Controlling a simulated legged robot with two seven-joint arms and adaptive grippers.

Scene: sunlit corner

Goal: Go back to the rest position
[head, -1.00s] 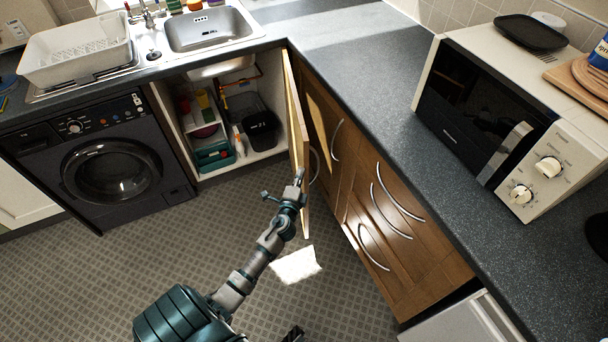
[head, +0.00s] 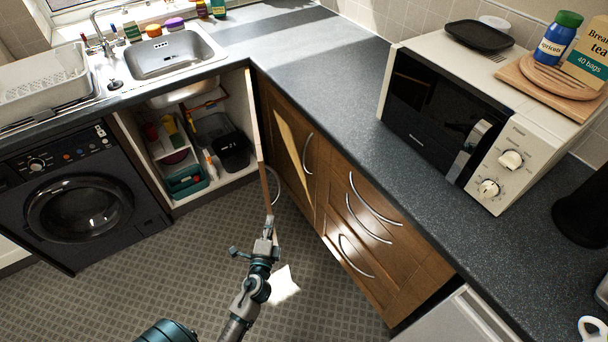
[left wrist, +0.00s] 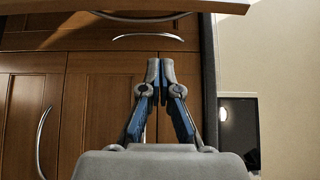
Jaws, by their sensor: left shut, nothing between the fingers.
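My left gripper (head: 269,228) is in the lower middle of the head view, over the tiled floor and just below the open cupboard door (head: 256,125). In the left wrist view its two fingers (left wrist: 160,68) meet at the tips with nothing between them. Wooden cupboard fronts (left wrist: 100,85) fill the area behind the fingers there. The gripper appears apart from the door, though the gap is hard to judge. My right gripper does not show in either view.
The under-sink cupboard (head: 200,150) stands open, with bottles and tubs inside. A black washing machine (head: 80,200) is to its left. Wooden drawers (head: 365,225) run along the right, below a dark worktop with a microwave (head: 450,120). The patterned floor (head: 150,285) is clear.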

